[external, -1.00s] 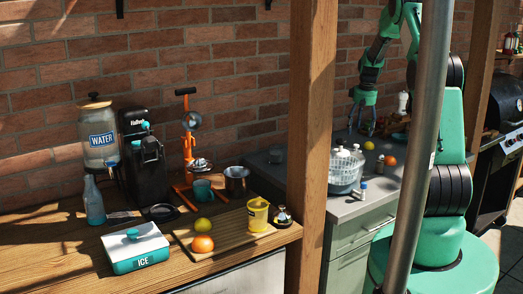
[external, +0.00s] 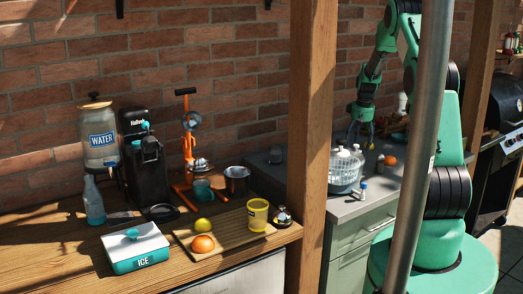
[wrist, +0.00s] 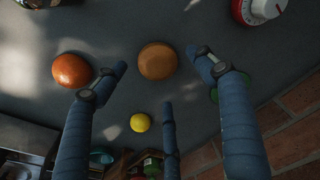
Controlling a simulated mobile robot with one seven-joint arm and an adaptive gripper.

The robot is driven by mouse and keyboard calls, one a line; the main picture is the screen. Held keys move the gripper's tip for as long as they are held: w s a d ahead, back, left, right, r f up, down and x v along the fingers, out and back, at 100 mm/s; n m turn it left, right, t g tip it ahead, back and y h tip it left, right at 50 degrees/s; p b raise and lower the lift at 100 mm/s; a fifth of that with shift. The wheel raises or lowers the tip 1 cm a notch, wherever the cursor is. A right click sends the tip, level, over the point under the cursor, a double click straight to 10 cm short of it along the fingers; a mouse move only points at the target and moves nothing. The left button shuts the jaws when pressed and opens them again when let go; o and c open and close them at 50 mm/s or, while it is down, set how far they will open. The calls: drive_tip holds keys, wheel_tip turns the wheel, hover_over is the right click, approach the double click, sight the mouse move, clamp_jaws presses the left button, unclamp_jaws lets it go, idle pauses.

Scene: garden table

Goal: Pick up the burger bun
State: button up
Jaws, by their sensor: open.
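The burger bun (wrist: 157,61) is round and golden brown. It lies on the grey counter in the wrist view, near the upper middle. My gripper (wrist: 160,72) is open and empty, with a blue finger on the left, one on the right and one lower in the middle. The bun shows between and beyond the left and right fingertips, with no clear contact. In the external view my gripper (external: 360,130) points down over the back of the grey counter; I cannot make out the bun there.
An orange (wrist: 71,71) lies left of the bun, close to the left finger. A lemon (wrist: 139,122) lies below the bun. A green object (wrist: 246,77) is partly hidden by the right finger. A red timer (wrist: 262,9) stands upper right.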

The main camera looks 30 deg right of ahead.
drive_tip(key=shift+w+d+f+b, duration=0.15)
drive_tip(key=shift+d+f+b, duration=0.05)
drive_tip(key=shift+f, duration=1.1)
drive_tip(key=shift+w+d+f+b, duration=0.15)
drive_tip(key=shift+f, duration=1.1)
drive_tip(key=c, duration=1.1)
